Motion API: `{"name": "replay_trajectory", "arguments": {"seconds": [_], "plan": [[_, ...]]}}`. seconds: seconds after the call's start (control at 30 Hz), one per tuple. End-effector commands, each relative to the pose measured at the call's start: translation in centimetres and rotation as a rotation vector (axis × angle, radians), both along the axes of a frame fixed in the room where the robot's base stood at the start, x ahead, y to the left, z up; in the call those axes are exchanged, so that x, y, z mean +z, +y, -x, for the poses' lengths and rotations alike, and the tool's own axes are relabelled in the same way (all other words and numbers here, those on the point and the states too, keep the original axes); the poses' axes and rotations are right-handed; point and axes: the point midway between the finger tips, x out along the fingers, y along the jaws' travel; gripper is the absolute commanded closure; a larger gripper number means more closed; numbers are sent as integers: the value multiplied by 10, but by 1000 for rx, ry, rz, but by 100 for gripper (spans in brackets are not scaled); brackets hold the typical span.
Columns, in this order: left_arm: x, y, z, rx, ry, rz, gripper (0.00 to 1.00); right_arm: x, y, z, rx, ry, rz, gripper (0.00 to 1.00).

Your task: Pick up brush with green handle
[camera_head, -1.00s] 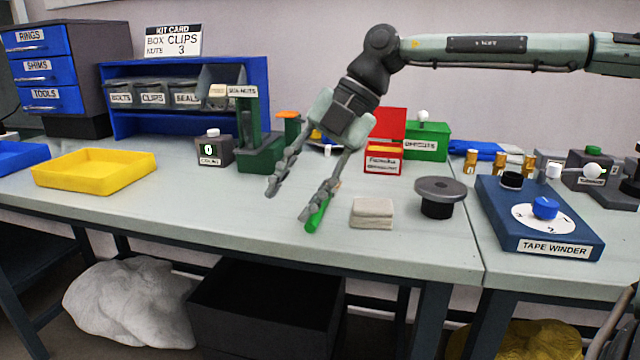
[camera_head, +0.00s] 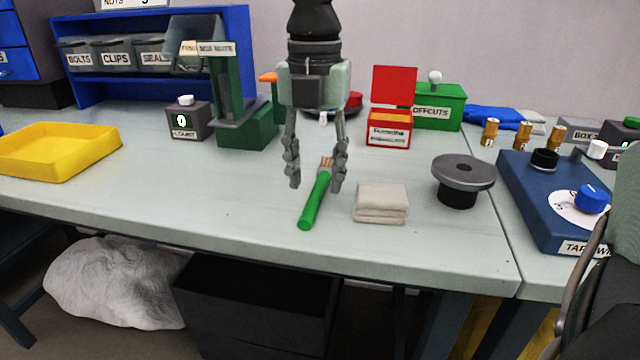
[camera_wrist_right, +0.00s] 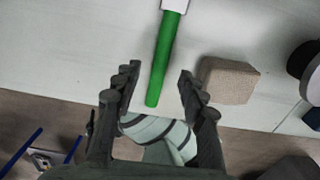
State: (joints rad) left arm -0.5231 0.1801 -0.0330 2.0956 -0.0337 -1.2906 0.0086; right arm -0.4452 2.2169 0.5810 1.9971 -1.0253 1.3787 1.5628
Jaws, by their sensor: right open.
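The brush lies on the grey-white workbench with its green handle (camera_head: 313,205) toward the front edge and its pale bristles (camera_head: 326,163) toward the back. My right gripper (camera_head: 316,181) points down over the brush, open and empty, with one finger on each side of it. The right wrist view shows the green handle (camera_wrist_right: 163,60) between the two spread fingers (camera_wrist_right: 158,80), with a pale part of the brush at the top edge. I cannot tell the exact gap between fingertips and bench. My left gripper is not in view.
A folded beige cloth (camera_head: 381,203) lies just right of the brush. A dark round-topped stand (camera_head: 463,172) and the blue tape winder (camera_head: 550,215) are further right. A green press (camera_head: 245,125) and yellow tray (camera_head: 60,150) are left.

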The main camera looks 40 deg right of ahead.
Motion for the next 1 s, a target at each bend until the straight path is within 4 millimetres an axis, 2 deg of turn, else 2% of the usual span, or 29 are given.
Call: {"name": "replay_trajectory", "arguments": {"seconds": [0.17, 0.43, 0.77, 1.0], "plan": [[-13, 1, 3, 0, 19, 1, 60, -20, 0, 0, -1, 0, -1, 59], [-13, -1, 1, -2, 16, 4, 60, -23, 0, 0, -1, -3, -1, 60], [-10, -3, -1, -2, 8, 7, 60, -23, 0, 0, -2, -2, -1, 100], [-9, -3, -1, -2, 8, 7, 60, -23, 0, 0, -2, -3, -1, 100]]}}
